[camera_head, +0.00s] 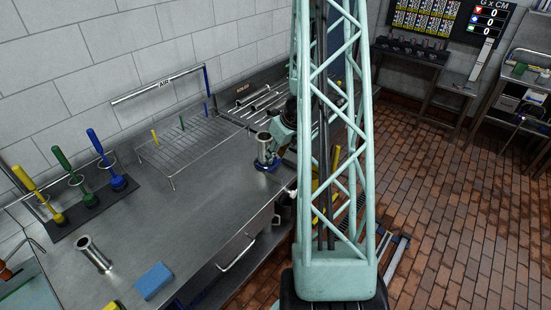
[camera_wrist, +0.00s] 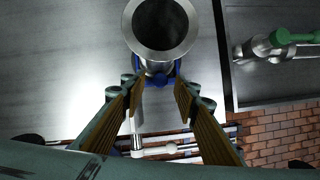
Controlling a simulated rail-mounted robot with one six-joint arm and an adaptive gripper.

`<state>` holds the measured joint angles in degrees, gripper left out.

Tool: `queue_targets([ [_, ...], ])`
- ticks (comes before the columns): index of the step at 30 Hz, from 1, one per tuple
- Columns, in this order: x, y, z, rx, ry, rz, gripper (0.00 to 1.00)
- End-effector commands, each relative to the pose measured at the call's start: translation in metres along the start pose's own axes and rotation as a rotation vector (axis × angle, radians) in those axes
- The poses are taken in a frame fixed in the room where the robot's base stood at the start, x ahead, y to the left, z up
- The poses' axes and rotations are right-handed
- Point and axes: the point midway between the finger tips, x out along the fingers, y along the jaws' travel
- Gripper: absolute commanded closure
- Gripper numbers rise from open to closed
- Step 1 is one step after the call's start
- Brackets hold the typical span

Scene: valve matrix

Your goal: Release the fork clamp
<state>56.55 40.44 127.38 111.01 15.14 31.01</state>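A blue clamp-like piece (camera_head: 267,166) sits at the foot of an upright steel pipe piece (camera_head: 264,147) on the steel bench, left of my column. In the wrist view the round open end of the pipe piece (camera_wrist: 160,48) is at top centre, with the blue piece (camera_wrist: 157,79) partly hidden beneath it. My gripper (camera_wrist: 155,88) is open, its two padded fingers spread on either side, just short of the blue piece. A pale metal bar (camera_wrist: 137,125) shows between the fingers. I cannot tell whether they touch anything.
A wire rack (camera_head: 185,143) with small coloured pegs stands behind on the bench. Yellow, green and blue handled tools (camera_head: 76,180), another steel pipe piece (camera_head: 94,255) and a blue block (camera_head: 154,281) are at left. A green-handled valve (camera_wrist: 270,45) lies right in the wrist view.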

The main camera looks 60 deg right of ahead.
Motion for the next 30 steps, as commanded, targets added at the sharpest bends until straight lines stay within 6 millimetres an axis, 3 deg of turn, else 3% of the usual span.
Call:
queue_targets([
  [15,0.0083,0.0000,0.0000,-0.001,0.000,0.000,0.72],
  [24,0.0082,-0.0001,0.0001,-0.001,0.000,0.000,0.99],
  [30,0.0079,-0.0005,-0.0012,-0.001,0.000,0.000,1.00],
])
